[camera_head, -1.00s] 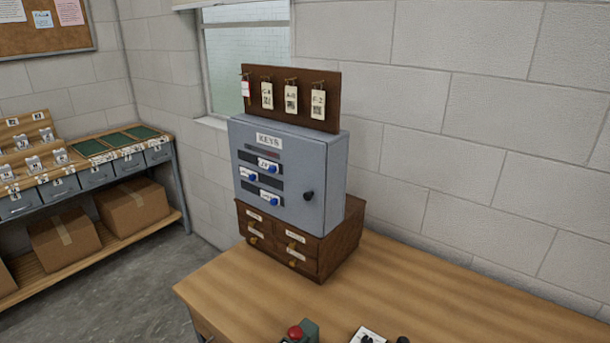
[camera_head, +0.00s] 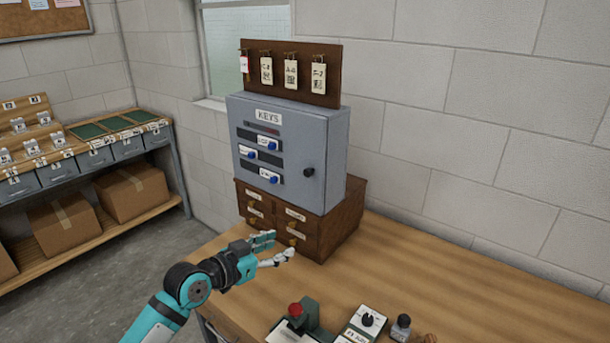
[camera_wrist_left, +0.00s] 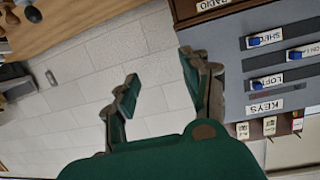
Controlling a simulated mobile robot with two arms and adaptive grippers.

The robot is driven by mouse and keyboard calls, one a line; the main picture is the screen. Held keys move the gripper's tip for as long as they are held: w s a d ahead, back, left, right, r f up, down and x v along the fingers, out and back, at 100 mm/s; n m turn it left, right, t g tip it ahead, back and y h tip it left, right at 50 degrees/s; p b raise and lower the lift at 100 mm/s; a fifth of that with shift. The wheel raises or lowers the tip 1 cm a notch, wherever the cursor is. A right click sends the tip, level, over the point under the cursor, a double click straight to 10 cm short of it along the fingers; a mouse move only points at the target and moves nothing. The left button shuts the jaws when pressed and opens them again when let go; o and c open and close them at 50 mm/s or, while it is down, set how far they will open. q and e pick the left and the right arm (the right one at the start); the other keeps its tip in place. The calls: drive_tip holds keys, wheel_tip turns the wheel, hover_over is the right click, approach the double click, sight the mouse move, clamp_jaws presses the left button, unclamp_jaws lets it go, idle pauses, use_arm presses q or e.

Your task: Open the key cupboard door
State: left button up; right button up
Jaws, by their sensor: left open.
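The grey key cupboard (camera_head: 312,143) has a "KEYS" label, several blue sliders on its front and a black round knob (camera_head: 309,172) at the right of its door. The door is shut. The cupboard stands on a brown wooden drawer unit (camera_head: 338,231) on the table. My left gripper (camera_head: 278,248) is open and empty, in front of the drawer unit and below the cupboard, apart from the knob. In the left wrist view the cupboard (camera_wrist_left: 231,76) shows turned over at the right, and the open gripper fingers (camera_wrist_left: 160,90) have only wall between them. My right gripper is not in view.
A board with hanging tags (camera_head: 330,61) stands above the cupboard. A red-button device (camera_head: 304,318), a box with a black dial (camera_head: 367,326) and a dark knobbed object (camera_head: 401,327) stand at the table's front. The table's right part (camera_head: 480,290) is clear.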

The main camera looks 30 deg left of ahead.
use_arm(q)
drive_tip(key=w+a+r+n+t, duration=0.1)
drive_tip(key=w+a+r+t, duration=0.15)
drive_tip(key=a+r, duration=0.45)
drive_tip(key=y+p, duration=0.1)
drive_tip(key=p, duration=0.3)
approach(306, 174)
drive_tip(key=shift+t, duration=0.25)
drive_tip(key=w, duration=0.9)
drive_tip(key=shift+w+d+f, duration=0.15)
drive_tip(key=shift+w+d, duration=0.1)
drive_tip(key=shift+d, duration=0.15)
clamp_jaws()
